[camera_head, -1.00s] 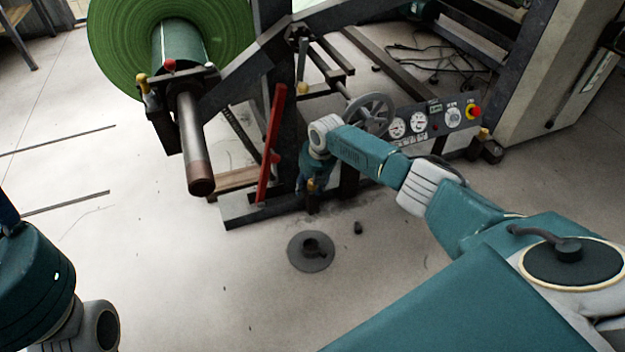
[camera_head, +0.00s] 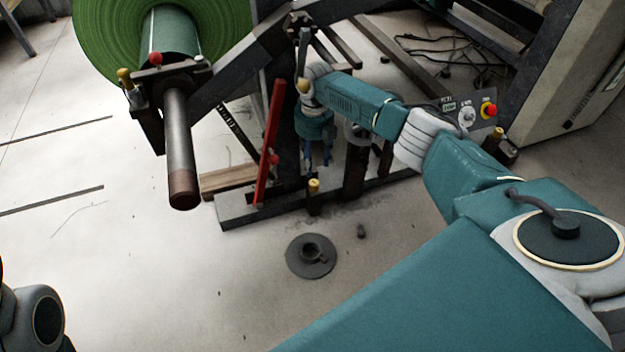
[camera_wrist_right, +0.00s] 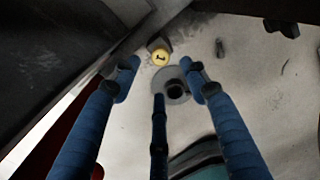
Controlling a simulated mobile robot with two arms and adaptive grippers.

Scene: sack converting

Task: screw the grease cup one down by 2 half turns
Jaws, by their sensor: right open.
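A small yellow grease cup (camera_head: 314,186) stands upright on a dark block at the foot of the machine frame. It also shows in the right wrist view (camera_wrist_right: 161,57), with a dark mark on its top that I cannot read surely. My right gripper (camera_head: 318,164) points down above this cup, with its blue fingers apart and empty. In the right wrist view my right gripper (camera_wrist_right: 162,75) has spread fingertips, and the cup shows beyond them, apart from them. My left arm shows only at the lower left edge; its gripper is out of view.
A red lever (camera_head: 270,145) stands close left of the gripper. Other yellow cups sit on the roll bracket (camera_head: 124,76), higher on the frame (camera_head: 303,87) and at the right (camera_head: 494,138). A control panel (camera_head: 468,112) is at right. A grey round piece (camera_head: 311,256) lies on open floor.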

